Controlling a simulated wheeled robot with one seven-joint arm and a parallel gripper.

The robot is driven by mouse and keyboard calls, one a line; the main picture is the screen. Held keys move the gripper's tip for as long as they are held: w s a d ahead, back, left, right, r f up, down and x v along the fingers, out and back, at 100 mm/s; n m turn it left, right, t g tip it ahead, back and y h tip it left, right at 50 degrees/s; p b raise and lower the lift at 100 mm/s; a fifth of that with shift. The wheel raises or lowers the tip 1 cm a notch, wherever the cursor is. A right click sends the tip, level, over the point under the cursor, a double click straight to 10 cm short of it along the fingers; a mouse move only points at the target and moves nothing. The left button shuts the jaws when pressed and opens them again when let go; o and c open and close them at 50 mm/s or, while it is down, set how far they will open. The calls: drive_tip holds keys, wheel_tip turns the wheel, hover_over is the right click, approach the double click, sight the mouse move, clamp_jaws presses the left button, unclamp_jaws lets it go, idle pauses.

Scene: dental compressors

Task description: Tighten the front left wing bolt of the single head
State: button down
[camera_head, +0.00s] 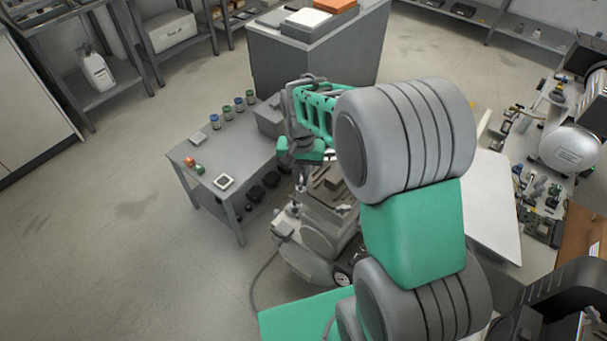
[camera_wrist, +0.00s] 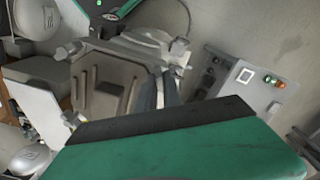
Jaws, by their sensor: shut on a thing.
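The compressor (camera_head: 320,238) stands below my arm in the head view, with its grey boxy single head on top. In the wrist view the single head (camera_wrist: 103,92) is a brownish-grey ribbed block with small pale bolts at its corners, one of them (camera_wrist: 66,50) at the upper left. My gripper (camera_head: 299,188) points down at the near left part of the compressor. In the wrist view the dark fingers of my gripper (camera_wrist: 161,80) are close together at the head's right edge. They are shut on the front left wing bolt, which they mostly hide.
A grey side table (camera_head: 233,165) beside the compressor carries several small jars, a white-framed square and red and green knobs. A grey cabinet (camera_head: 320,62) stands behind. A bench with tools and a tank (camera_head: 572,148) is at the right. Open floor lies at the left.

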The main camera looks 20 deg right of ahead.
drive_tip(key=m+p, duration=0.1)
drive_tip(key=m, duration=0.3)
drive_tip(key=shift+r+m, duration=0.1)
drive_tip(key=shift+m, duration=0.2)
drive_tip(key=m, duration=0.3)
drive_tip(key=shift+w+m+p, duration=0.1)
drive_tip(key=shift+m+p, duration=0.2)
drive_tip(key=m, duration=0.3)
drive_tip(key=shift+m, duration=0.3)
drive_tip(key=shift+a+m+p, duration=0.1)
drive_tip(key=shift+m+p, duration=0.35)
drive_tip(key=shift+m, duration=1.25)
drive_tip(key=c, duration=1.7)
unclamp_jaws()
drive_tip(key=shift+a, duration=0.1)
drive_tip(key=shift+o, duration=1)
